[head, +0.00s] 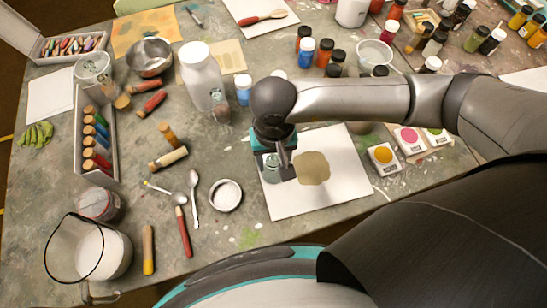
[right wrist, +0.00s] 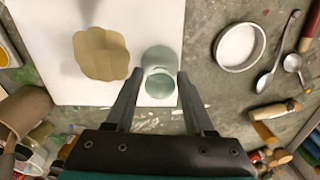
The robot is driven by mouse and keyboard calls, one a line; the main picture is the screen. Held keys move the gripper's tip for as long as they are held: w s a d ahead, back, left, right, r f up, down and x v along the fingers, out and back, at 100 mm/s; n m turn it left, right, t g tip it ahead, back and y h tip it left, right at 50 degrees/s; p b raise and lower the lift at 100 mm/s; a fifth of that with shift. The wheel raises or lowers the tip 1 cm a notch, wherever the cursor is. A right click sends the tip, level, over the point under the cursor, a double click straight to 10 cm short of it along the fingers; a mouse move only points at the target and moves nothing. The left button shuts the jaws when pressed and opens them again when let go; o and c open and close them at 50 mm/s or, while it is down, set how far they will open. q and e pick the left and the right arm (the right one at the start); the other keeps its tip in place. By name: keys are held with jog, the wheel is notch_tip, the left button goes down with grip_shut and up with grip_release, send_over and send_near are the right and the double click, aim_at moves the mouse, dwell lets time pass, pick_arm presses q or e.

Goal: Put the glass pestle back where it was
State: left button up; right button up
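The glass pestle (right wrist: 158,60) is a pale green, clear, rounded piece. In the head view the pestle (head: 271,174) shows under my right gripper (head: 278,168), at the left part of a white board (head: 290,205), left of a tan paint patch (head: 313,168). I cannot tell whether its lower end touches the board. My left gripper is not in view.
A white bottle (head: 202,75) and several paint jars (head: 306,52) stand behind. Pigment pans (head: 383,158) are at the right. Some bare table shows left of the board.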

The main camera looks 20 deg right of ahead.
jog(key=shift+o, duration=1.1)
jog(key=shift+r+p, duration=0.25)
jog(key=shift+p, duration=0.05)
notch_tip(320, 180, up, 12)
jog(key=p, duration=0.1)
jog(key=shift+f, duration=0.1)
